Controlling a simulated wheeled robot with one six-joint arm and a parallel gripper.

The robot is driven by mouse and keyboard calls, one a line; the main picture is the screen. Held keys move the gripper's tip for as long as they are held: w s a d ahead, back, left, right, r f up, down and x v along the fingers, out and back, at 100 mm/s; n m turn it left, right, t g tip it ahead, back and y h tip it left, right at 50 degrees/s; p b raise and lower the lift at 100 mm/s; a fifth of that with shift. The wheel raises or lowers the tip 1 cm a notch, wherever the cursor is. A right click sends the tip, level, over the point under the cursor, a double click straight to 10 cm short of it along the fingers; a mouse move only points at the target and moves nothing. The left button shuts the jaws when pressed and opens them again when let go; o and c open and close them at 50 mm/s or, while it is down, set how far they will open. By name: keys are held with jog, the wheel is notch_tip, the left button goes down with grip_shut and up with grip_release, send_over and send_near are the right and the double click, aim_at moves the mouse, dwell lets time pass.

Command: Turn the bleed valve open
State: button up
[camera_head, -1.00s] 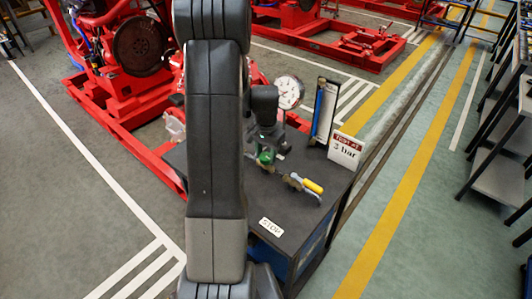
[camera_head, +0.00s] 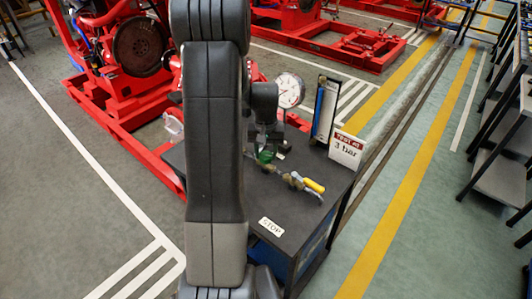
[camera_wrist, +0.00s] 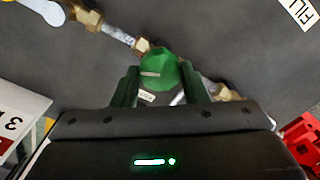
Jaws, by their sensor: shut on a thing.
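The bleed valve's green knob (camera_wrist: 158,70) sits on a thin pipe with brass fittings, in the middle of the wrist view. It carries a pale mark line across its top. In the head view the knob (camera_head: 265,156) shows as a small green patch on the dark bench top, partly hidden under my gripper. My gripper (camera_wrist: 160,74) has a green finger on each side of the knob and is shut on it. My arm hides the bench's left part in the head view.
A yellow-handled valve (camera_head: 313,186) is right of the knob on the same pipe. A round gauge (camera_head: 290,91), an upright panel (camera_head: 325,110) and a "TEST AT 3 bar" sign (camera_head: 346,149) stand behind.

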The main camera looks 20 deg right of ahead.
aim_at(266, 155)
jog(key=shift+n, duration=0.4)
jog(key=o, duration=1)
jog(key=shift+r, duration=0.1)
notch_tip(266, 155, up, 14)
jog(key=shift+f, duration=0.15)
jog(key=shift+f, duration=0.1)
notch_tip(266, 155, down, 14)
jog(key=shift+r, duration=0.15)
dwell(0.4)
